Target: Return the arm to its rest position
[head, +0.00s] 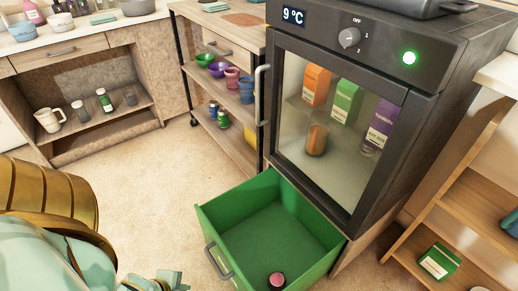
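My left arm, mint and gold, fills the lower left of the head view. A small mint part of it, which looks like my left gripper (160,281), is cut off at the bottom edge, left of the open drawer's handle. Its fingers are not clear, so I cannot tell if it is open or holds anything. My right arm and gripper do not show.
A green drawer (262,232) stands pulled out under the dark fridge (424,120), with a pink-topped item (277,280) inside. The fridge's glass door is shut over several items. Shelves (455,205) stand at right. The floor (150,190) at middle left is clear.

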